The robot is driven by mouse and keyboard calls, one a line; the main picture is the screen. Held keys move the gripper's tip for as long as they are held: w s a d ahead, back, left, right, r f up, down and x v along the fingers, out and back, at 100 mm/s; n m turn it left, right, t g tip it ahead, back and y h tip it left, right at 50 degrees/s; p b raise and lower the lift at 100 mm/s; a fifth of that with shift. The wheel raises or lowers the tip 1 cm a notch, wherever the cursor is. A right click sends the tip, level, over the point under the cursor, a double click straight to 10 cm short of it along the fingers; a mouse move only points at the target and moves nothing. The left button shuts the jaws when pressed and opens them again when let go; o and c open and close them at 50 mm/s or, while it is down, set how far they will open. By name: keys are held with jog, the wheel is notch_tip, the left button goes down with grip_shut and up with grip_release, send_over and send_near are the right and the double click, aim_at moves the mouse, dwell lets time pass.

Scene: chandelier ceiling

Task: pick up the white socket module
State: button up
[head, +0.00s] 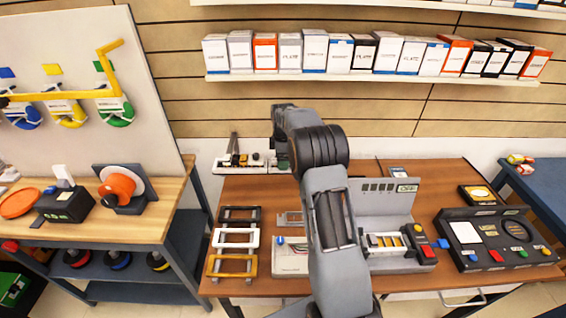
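My grey arm rises through the middle of the head view, bends at a black joint, and its far end hangs down at the back edge of the wooden table (255,190). My gripper (281,158) is there, small and dark, partly hidden by my arm; its fingers are not clear. I cannot single out the white socket module for sure. Small pieces stand on a white tray (228,168) beside my gripper. Small pale pieces also sit in a grey fixture (400,262) right of my arm.
Black, white and yellow frames (236,238) lie at the table's left. A pale device (290,262) stands left of my arm. A black panel (495,238) stands at the right. A shelf of boxes (370,78) hangs behind. A workbench (150,228) is at the left.

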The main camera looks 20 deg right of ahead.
jog(key=shift+c, duration=0.4)
jog(key=c, duration=0.9)
jog(key=shift+c, duration=0.2)
